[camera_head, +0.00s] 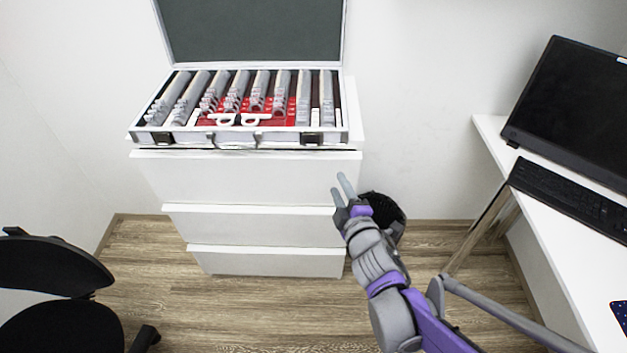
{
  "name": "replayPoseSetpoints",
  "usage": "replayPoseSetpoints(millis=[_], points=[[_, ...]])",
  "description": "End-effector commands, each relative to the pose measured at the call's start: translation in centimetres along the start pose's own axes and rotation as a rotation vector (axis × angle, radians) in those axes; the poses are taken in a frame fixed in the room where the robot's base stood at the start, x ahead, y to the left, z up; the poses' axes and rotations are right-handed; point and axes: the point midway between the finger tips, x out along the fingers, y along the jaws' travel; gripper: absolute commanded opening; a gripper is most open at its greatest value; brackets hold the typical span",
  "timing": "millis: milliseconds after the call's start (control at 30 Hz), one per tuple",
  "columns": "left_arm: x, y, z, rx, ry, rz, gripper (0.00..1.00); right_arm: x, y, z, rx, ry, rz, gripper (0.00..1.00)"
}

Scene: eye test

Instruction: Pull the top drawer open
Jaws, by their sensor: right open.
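A white cabinet with three stacked drawers stands against the back wall. My left gripper is not in view.
An open case (240,138) of trial lenses stands on the cabinet. A dark round object (388,212) is partly hidden behind my right wrist. A white desk (560,235) with a monitor (575,105) and keyboard (575,200) is at right. A black chair (50,265) is at lower left.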

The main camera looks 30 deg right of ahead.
Motion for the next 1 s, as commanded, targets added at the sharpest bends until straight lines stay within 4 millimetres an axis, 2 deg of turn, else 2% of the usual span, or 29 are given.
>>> replayPoseSetpoints(millis=[33,200,367,800,1000], points=[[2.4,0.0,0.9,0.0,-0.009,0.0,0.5,1.2,-1.7,0.8,-0.095,0.038,0.04,0.41],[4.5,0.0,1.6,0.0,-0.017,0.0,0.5,2.4,-2.8,0.5,-0.303,0.139,0.124,0.41],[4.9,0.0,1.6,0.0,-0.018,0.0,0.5,3.4,-2.7,0.1,-0.346,0.164,0.141,0.41],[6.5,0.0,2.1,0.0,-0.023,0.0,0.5,11.0,-1.8,-1.4,-0.342,0.162,0.139,0.41],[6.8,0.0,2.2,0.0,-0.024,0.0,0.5,12.7,-1.5,-1.7,-0.341,0.162,0.14,0.41]])
